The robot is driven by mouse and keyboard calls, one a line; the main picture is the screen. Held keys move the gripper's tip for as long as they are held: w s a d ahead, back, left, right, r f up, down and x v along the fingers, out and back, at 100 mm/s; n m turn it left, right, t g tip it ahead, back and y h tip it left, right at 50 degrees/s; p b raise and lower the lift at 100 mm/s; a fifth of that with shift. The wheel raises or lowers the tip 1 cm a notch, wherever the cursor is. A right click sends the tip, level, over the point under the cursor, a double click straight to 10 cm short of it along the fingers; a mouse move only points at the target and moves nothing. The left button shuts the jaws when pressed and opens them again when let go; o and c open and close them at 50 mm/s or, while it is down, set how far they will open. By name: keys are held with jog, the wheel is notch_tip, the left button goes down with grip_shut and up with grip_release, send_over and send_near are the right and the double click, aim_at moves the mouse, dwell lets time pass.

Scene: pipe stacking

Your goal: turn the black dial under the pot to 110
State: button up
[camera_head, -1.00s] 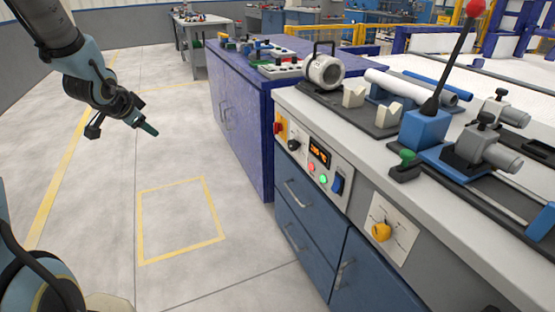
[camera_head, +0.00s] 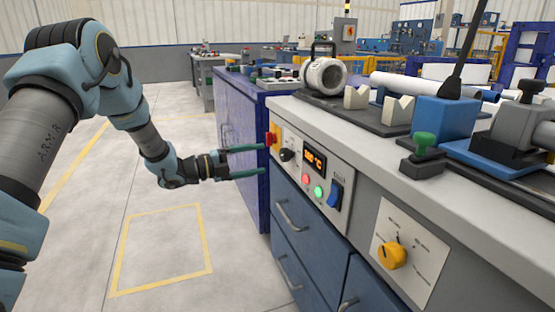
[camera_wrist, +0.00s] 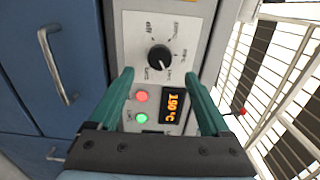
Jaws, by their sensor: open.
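The black dial (camera_head: 286,155) sits on the light control panel on the bench front, below the silver pot (camera_head: 323,76). It also shows in the wrist view (camera_wrist: 159,58), with printed marks around it. An orange display (camera_head: 315,161) sits beside the dial; in the wrist view the display (camera_wrist: 172,106) is turned sideways and seems to read 190 °C. My gripper (camera_head: 264,160) is open and empty, with its green fingers pointing at the panel. In the wrist view the dial lies between and just beyond the fingertips. I cannot see any contact.
A red-and-yellow switch (camera_head: 272,139) is left of the dial. Red and green buttons (camera_head: 312,185) and a blue rocker switch (camera_head: 335,194) are on the same panel. A yellow knob (camera_head: 392,255) is on a separate plate to the right. The floor left of the bench is clear.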

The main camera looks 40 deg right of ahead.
aim_at(281, 156)
jog(key=x, duration=0.7)
jog(key=shift+s+d, duration=0.1)
jog(key=shift+d, duration=0.1)
jog(key=shift+c, duration=0.2)
grip_shut()
